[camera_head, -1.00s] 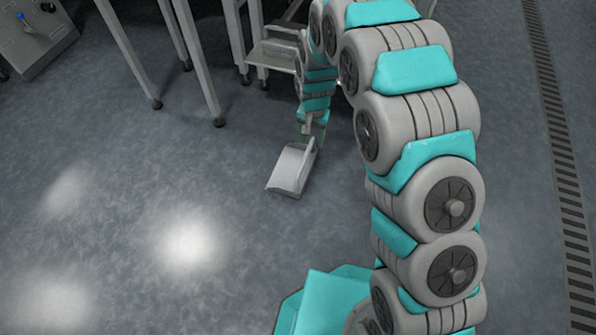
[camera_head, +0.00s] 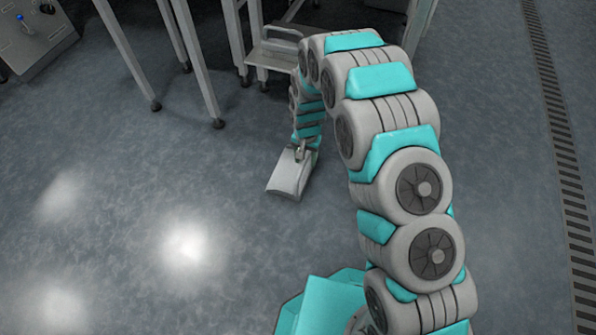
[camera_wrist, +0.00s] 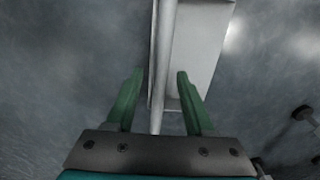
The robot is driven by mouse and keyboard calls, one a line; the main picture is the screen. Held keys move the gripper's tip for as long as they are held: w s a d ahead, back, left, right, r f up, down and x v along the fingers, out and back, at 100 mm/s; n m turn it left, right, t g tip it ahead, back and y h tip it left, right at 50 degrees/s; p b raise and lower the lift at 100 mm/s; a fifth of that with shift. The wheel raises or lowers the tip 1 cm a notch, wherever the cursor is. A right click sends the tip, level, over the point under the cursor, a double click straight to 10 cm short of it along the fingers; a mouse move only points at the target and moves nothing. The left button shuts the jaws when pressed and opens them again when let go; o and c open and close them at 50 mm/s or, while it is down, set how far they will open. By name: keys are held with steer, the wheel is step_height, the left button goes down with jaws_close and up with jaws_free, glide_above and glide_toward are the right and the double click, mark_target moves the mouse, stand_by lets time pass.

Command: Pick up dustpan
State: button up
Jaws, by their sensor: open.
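The dustpan (camera_head: 289,173) is a light grey pan on the floor, left of my arm in the head view. In the wrist view the pan (camera_wrist: 198,45) extends up and right, and its pale rod-like handle (camera_wrist: 161,70) runs between my fingers. My gripper (camera_wrist: 155,88) is open, with one green finger on each side of the handle and a visible gap to each. In the head view my gripper (camera_head: 300,152) is at the pan's upper end, and its fingers are mostly hidden there by my arm.
A metal step (camera_head: 272,48) stands behind my arm. White frame legs (camera_head: 199,65) stand on the floor to its left. A control box (camera_head: 35,35) is at the far upper left. A slotted drain (camera_head: 560,140) runs along the right. The floor at left is clear.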

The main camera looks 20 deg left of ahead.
jaws_close()
stand_by(0.4)
stand_by(1.0)
